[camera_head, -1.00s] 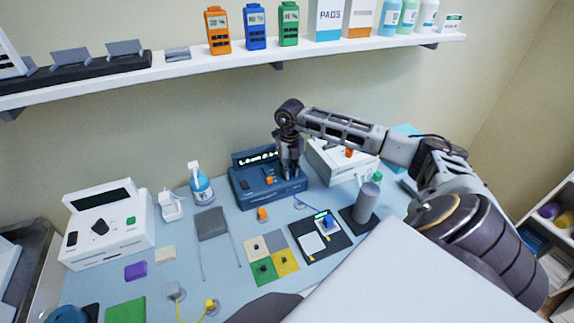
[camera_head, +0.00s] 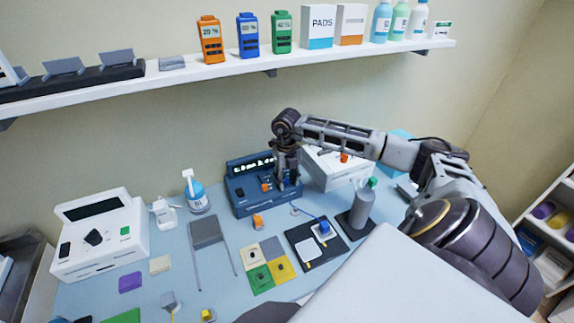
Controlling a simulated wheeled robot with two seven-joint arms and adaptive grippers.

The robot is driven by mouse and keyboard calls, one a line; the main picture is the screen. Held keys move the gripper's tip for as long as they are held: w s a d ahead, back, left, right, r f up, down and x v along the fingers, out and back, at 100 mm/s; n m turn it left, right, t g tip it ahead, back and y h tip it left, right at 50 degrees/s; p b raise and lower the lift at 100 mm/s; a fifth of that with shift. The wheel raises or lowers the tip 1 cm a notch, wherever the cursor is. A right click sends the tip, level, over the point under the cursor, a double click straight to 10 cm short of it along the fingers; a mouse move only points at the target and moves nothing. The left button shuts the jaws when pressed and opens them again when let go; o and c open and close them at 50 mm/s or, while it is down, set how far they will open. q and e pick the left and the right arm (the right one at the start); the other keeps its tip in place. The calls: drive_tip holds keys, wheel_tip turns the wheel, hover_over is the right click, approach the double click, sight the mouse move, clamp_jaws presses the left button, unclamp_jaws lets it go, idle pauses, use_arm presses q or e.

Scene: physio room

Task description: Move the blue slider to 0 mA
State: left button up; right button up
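A dark blue stimulator box (camera_head: 245,205) with a lit display (camera_head: 252,167) stands at the back middle of the table. The small display text is not surely legible. An orange slider knob (camera_head: 266,187) shows on its sloped face. A small blue piece (camera_head: 281,184), seemingly the blue slider, shows just right of it, partly hidden by my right gripper. My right gripper (camera_head: 287,182) points down at the right part of the box's face, its fingertips at or very near the blue piece. Contact and finger gap cannot be made out. My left gripper is not in view.
A white box (camera_head: 335,170) stands close right of the stimulator, under my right arm. A grey bottle (camera_head: 362,208) and a black tray (camera_head: 300,231) are in front. A white device (camera_head: 98,240) stands at left. A shelf (camera_head: 180,77) runs above.

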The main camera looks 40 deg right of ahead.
drive_tip(key=shift+w+r, duration=0.1)
drive_tip(key=shift+r, duration=0.05)
wheel_tip(320, 180, up, 12)
idle(0.7)
idle(0.5)
drive_tip(key=shift+s+a+f, duration=0.1)
drive_tip(key=shift+s+f, duration=0.1)
